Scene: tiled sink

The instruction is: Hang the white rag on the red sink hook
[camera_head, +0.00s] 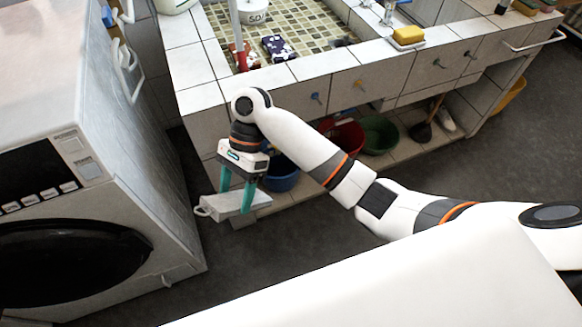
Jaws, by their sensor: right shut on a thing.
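A white rag (217,208), folded flat with a loop at its left end, is between the teal fingers of my right gripper (235,200). The gripper is shut on it, points down and holds it above the dark floor, in front of the sink's left corner. Small hooks line the tiled sink front: a blue one (316,97), an orange-yellow one (358,84), a green one (437,64) and a dark one (470,55). I cannot make out a red hook; my right arm covers part of the left front. My left gripper is not in view.
A washing machine (180,215) stands at the left, close to the rag. Under the sink are a blue basin (281,178), a red one (343,137) and a green one (380,134) on a low shelf. A yellow sponge (408,35) lies on the sink edge.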

